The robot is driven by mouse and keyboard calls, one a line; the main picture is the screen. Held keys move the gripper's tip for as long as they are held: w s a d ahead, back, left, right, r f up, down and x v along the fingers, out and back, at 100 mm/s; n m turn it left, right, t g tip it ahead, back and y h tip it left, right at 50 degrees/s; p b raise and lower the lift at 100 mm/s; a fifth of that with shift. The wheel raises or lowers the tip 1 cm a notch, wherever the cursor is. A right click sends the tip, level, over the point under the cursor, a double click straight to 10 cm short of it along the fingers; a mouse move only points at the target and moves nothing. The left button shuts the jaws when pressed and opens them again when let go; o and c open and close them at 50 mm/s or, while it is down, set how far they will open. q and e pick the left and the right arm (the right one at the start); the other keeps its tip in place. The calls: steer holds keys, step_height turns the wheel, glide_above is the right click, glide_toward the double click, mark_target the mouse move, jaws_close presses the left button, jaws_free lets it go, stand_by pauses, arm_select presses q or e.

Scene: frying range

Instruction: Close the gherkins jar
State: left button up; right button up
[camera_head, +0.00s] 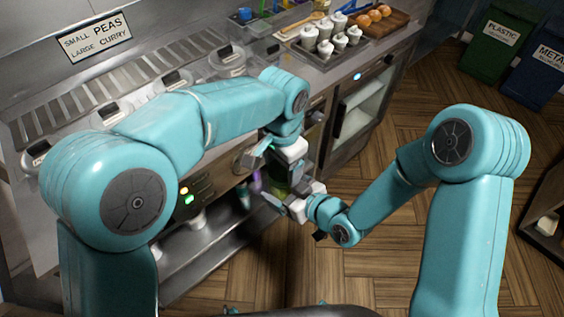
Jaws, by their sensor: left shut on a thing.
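The gherkins jar (280,184), a small greenish glass shape, is between my two grippers in front of the range. Only part of its side shows. My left gripper (279,160) comes down over the jar's top and is shut on what appears to be the lid, which its fingers mostly hide. My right gripper (292,195) reaches in from the lower right, with its fingers at the jar's near side. Whether they touch or grip the glass is unclear. I cannot tell whether the lid sits on the rim.
The steel range (170,85) with lidded containers runs along the left. A rack of white bottles (330,40) and a wooden board with round brown items (372,20) stand at its far end. Green (495,45) and blue (540,70) bins stand far right. The wooden floor (390,265) is clear.

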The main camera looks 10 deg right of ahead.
arm_select(q)
steer(key=shift+f, duration=0.5)
arm_select(e)
steer(key=shift+a+r, duration=0.15)
steer(key=shift+r, duration=0.15)
arm_select(q)
steer(key=shift+a+r, duration=0.1)
steer(key=shift+r, duration=0.15)
steer(key=shift+s+r, duration=0.15)
steer(key=shift+r, duration=0.25)
arm_select(e)
steer(key=shift+w+f, duration=0.1)
arm_select(q)
steer(key=shift+r, duration=0.1)
arm_select(e)
steer(key=shift+f, duration=0.1)
stand_by(0.5)
arm_select(q)
steer(key=shift+f, duration=0.55)
steer(key=shift+w+f, duration=0.15)
steer(key=shift+w, duration=0.05)
arm_select(e)
steer(key=shift+r, duration=0.2)
stand_by(0.3)
